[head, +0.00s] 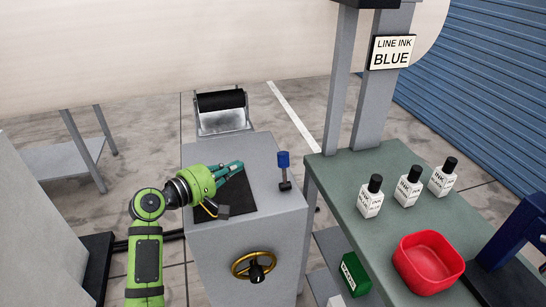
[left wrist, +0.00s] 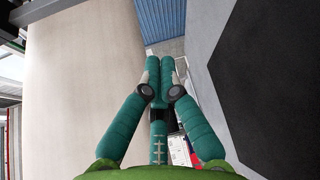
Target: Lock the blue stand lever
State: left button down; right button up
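A lever with a blue handle (head: 283,160) stands upright on a dark stem at the right edge of the grey cabinet top. My left gripper (head: 238,167) is over the black mat (head: 238,203) on that cabinet, to the left of the lever and apart from it. Its teal fingers lie close together, and the left wrist view (left wrist: 167,68) shows them shut with nothing seen between them. I cannot make out the lever in the left wrist view. My right gripper is not in view.
A yellow handwheel (head: 242,268) is on the cabinet's front. A black roller (head: 220,101) is behind. The green table (head: 345,180) at right holds several things, including white ink bottles (head: 408,188) and a red bin (head: 428,264). A sign (head: 392,52) reads "LINE INK BLUE".

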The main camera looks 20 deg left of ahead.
aim_at(284, 168)
pick_arm(q)
jog(key=p+x, duration=0.1)
jog(key=x, duration=0.4)
jog(key=shift+w+d, duration=0.2)
jog(key=shift+w, duration=0.1)
jog(key=x, duration=0.4)
jog(key=shift+w+d+f+p, duration=0.1)
jog(key=shift+w+p, duration=0.05)
jog(key=shift+p, duration=0.15)
jog(key=shift+s+d+r+p, duration=0.25)
jog(key=shift+s+d+p, duration=0.25)
jog(key=shift+s, duration=0.05)
jog(key=shift+s+d+r+p, duration=0.25)
jog(key=shift+s+d+p, duration=0.25)
jog(key=shift+d, duration=0.05)
jog(key=shift+s+d+r, duration=0.1)
jog(key=shift+s+d, duration=0.2)
jog(key=shift+s, duration=0.05)
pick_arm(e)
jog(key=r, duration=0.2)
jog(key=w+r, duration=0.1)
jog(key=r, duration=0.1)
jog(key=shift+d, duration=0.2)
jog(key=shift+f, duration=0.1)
